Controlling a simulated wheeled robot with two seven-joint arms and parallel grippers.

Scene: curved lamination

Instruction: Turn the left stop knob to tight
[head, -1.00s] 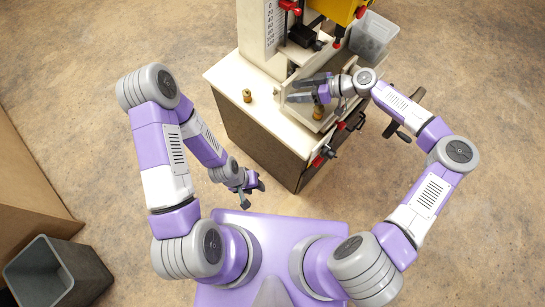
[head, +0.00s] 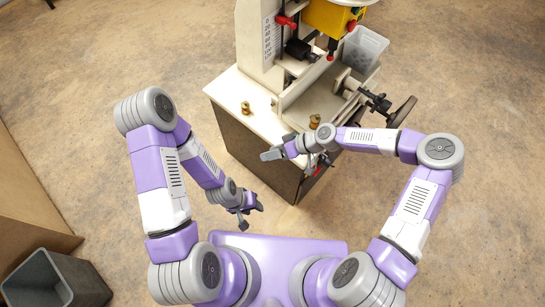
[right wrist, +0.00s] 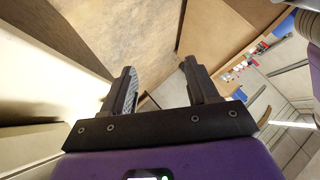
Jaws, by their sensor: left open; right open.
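Two brass knobs stand on the pale table of the machine in the head view: the left one (head: 245,109) near the table's left side and the right one (head: 315,121) closer to my right arm. My right gripper (head: 268,154) points left at the table's front edge, below and apart from the left knob in the picture. It is open and empty in the right wrist view (right wrist: 162,85), with no knob between its fingers. My left gripper (head: 252,216) is open and empty, low in front of the machine. Which way either knob is turned cannot be made out.
The machine's cream column (head: 262,45) and yellow head (head: 328,18) rise behind the table. A grey bin (head: 55,280) stands at lower left. The floor left of the machine is clear.

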